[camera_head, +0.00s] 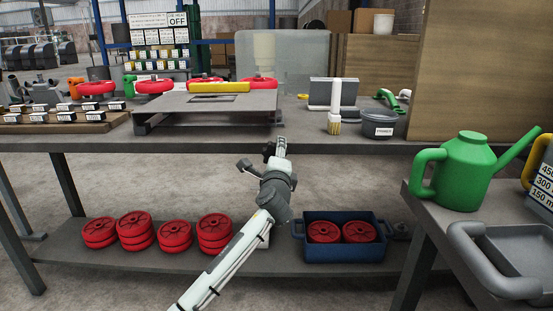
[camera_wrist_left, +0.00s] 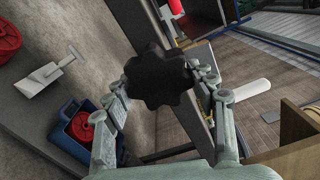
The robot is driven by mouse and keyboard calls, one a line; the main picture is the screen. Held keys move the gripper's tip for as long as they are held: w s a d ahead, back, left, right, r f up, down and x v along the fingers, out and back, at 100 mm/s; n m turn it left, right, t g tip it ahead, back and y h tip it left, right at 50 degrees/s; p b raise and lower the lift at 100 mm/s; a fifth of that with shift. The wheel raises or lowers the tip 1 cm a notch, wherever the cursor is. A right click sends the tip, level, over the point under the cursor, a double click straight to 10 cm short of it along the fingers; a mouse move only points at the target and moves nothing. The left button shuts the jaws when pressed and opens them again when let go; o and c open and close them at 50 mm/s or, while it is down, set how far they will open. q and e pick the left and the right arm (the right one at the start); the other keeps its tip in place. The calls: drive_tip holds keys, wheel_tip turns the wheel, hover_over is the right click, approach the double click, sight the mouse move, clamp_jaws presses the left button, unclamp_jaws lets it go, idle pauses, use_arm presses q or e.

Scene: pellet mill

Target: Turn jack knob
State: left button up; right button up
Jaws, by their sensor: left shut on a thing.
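The jack knob (camera_wrist_left: 160,82) is black with a lobed rim and fills the middle of the left wrist view. My left gripper (camera_wrist_left: 162,92) has one finger on each side of it and is shut on it. In the head view my left arm reaches up from the bottom, and my left gripper (camera_head: 268,158) is at the front edge of the workbench. The knob is small and dark there, mostly hidden by the gripper. My right gripper is not in view.
The grey workbench (camera_head: 350,146) carries a raised metal plate (camera_head: 190,104), red handwheels and a brush (camera_head: 334,122). The lower shelf (camera_head: 75,258) holds stacked red discs (camera_head: 214,230) and a blue crate (camera_head: 345,254). A green watering can (camera_head: 463,172) stands on the right table.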

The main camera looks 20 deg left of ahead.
use_arm(q)
drive_tip(key=n+b, duration=0.1)
drive_tip(key=n, duration=0.2)
drive_tip(key=shift+n, duration=0.3)
drive_tip(key=shift+r+n+b, duration=0.15)
drive_tip(key=shift+n+b, duration=0.15)
drive_tip(key=shift+n, duration=1.3)
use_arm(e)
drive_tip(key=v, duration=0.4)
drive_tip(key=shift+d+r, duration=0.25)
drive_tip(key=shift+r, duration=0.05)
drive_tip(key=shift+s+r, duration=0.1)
use_arm(q)
drive_tip(key=o, duration=1.2)
drive_tip(key=shift+c, duration=0.2)
